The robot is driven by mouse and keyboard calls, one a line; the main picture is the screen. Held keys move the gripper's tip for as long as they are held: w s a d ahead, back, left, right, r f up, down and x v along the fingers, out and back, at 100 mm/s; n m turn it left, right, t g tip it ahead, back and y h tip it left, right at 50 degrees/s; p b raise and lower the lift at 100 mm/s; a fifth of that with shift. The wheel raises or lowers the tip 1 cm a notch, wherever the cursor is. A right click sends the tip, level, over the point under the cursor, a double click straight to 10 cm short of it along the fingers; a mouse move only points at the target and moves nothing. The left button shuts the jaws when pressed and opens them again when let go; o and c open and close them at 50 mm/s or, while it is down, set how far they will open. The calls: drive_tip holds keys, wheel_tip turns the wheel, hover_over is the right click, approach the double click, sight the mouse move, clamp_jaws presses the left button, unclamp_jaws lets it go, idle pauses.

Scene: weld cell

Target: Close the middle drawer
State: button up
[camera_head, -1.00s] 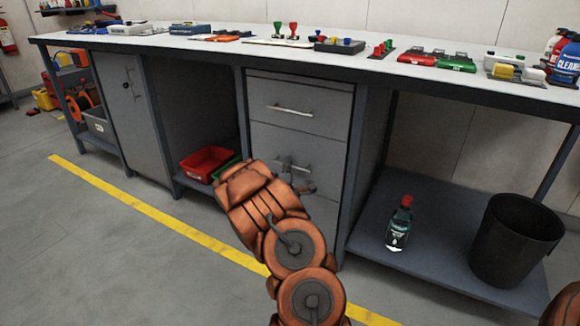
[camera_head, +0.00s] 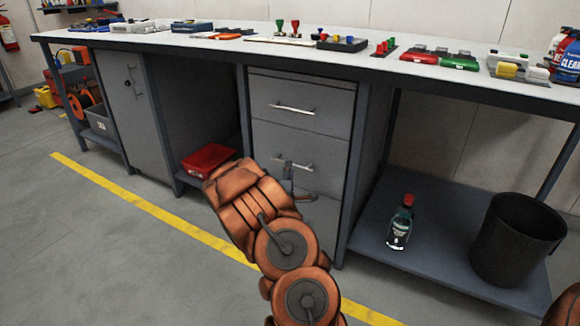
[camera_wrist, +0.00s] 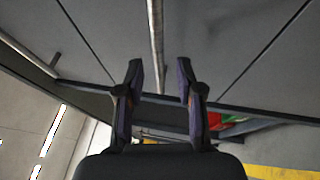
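The grey middle drawer (camera_head: 325,178) is in the cabinet under the bench, with a horizontal bar handle (camera_head: 305,168). Its front looks flush or nearly flush with the drawer above; a small gap cannot be ruled out. My gripper (camera_head: 298,184) is at this handle, and my arm hides the drawer's lower left part. In the wrist view the drawer front (camera_wrist: 215,45) fills the upper middle, and the handle (camera_wrist: 155,40) runs upright in the picture. My gripper (camera_wrist: 160,75) is open, its fingers on either side of the handle's line. Contact cannot be told.
The top drawer (camera_head: 325,118) is shut above; the bottom drawer (camera_head: 325,215) is partly hidden by my arm. A red bin (camera_head: 208,158) sits on the shelf to the left. A bottle (camera_head: 400,225) and black bin (camera_head: 515,245) stand on the right shelf. The floor in front is clear.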

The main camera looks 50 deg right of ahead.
drive_tip(key=v, duration=0.8)
idle(0.5)
